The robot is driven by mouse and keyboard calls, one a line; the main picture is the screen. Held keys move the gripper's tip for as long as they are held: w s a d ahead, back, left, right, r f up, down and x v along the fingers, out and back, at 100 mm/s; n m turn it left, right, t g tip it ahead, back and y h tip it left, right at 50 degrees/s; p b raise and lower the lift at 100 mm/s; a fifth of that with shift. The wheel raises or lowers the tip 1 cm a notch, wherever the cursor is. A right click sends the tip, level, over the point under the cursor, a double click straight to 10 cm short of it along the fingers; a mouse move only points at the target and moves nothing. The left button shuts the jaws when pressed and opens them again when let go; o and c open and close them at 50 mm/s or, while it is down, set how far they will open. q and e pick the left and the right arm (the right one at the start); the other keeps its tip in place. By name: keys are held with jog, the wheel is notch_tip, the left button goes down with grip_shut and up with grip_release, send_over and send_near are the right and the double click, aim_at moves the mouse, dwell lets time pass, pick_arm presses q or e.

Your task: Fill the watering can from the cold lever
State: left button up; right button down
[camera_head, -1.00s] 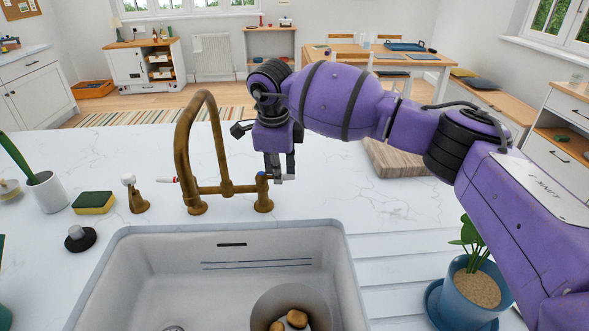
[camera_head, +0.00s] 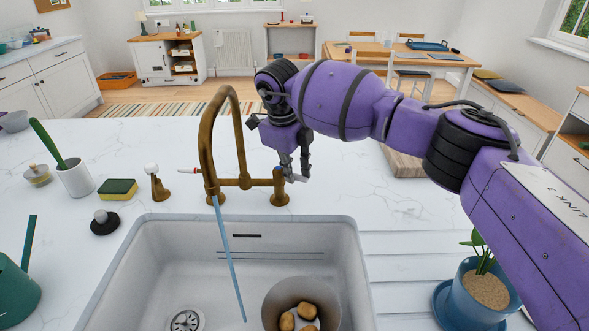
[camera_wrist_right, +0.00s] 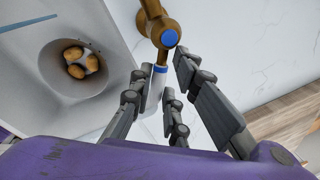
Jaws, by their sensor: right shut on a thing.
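The brass tap (camera_head: 209,150) stands behind the sink, and a thin blue stream of water (camera_head: 229,255) runs from its spout into the sink. My right gripper (camera_head: 292,172) is at the tap's right valve, shut on the cold lever. In the right wrist view the cold lever (camera_wrist_right: 154,88), white with a blue band, sits between the fingers of that gripper (camera_wrist_right: 160,108), beside a blue-capped valve. A green watering can (camera_head: 14,292) stands at the left edge of the head view, partly cut off, away from the stream. My left gripper is out of view.
A grey pot (camera_head: 272,300) with several potatoes stands in the sink (camera_head: 170,265), right of the stream. A red-banded lever (camera_head: 190,170) is on the tap's left. A sponge (camera_head: 118,188), brush holder (camera_head: 75,178) and blue plant pot (camera_head: 478,295) flank the sink.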

jog(key=shift+s+a+f, duration=0.25)
jog(key=shift+f, duration=0.05)
jog(key=c, duration=1.7)
grip_release()
jog(key=shift+r, duration=0.1)
jog(key=shift+w, duration=0.15)
jog(key=shift+r, duration=0.55)
notch_tip(320, 180, up, 9)
